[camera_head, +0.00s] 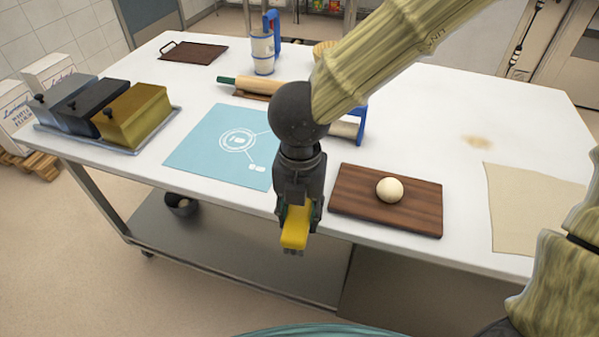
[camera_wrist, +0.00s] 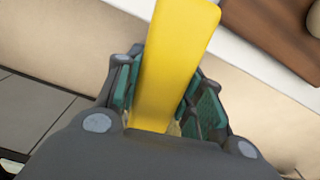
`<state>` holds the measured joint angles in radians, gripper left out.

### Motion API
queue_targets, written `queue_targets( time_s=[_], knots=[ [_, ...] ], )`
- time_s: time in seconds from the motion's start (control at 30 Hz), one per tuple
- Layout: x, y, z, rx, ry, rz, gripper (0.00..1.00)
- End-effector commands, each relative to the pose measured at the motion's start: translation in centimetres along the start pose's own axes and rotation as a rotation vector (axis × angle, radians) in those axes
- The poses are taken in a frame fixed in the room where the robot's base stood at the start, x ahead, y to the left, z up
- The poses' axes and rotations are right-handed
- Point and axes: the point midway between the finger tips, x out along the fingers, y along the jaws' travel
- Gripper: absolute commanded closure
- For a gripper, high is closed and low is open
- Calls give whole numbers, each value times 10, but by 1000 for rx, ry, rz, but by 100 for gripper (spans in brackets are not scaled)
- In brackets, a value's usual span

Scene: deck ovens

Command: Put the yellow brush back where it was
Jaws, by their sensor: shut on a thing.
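My gripper (camera_head: 297,222) is shut on the yellow brush (camera_head: 296,228). It holds the brush in front of the table's near edge, between the blue mat and the wooden board. In the wrist view the yellow brush (camera_wrist: 172,55) shows as a long flat yellow piece between the two fingers of my gripper (camera_wrist: 160,100). Its bristles are not clearly visible. My arm hides part of the table behind it.
The white table (camera_head: 400,95) carries a blue mat (camera_head: 205,150), a rolling pin (camera_head: 250,86), a wooden board (camera_head: 350,208) with a dough ball (camera_head: 389,190), a dough sheet (camera_head: 515,215), lidded tins (camera_head: 135,118) on a tray, and a measuring jug (camera_head: 263,52). The right rear is mostly clear.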

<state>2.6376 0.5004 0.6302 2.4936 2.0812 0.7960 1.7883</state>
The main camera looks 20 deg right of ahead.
Motion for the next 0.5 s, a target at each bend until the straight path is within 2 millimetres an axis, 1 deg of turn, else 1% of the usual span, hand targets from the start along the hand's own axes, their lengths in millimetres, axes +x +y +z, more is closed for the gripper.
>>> queue_targets(
  time_s=[0.1,0.23,0.5],
  knots=[
    [0,-4,-5,85,-1,0,88],
    [-2,-5,-6,130,0,-1,88],
    [-7,-4,4,141,-1,-3,88]
  ],
)
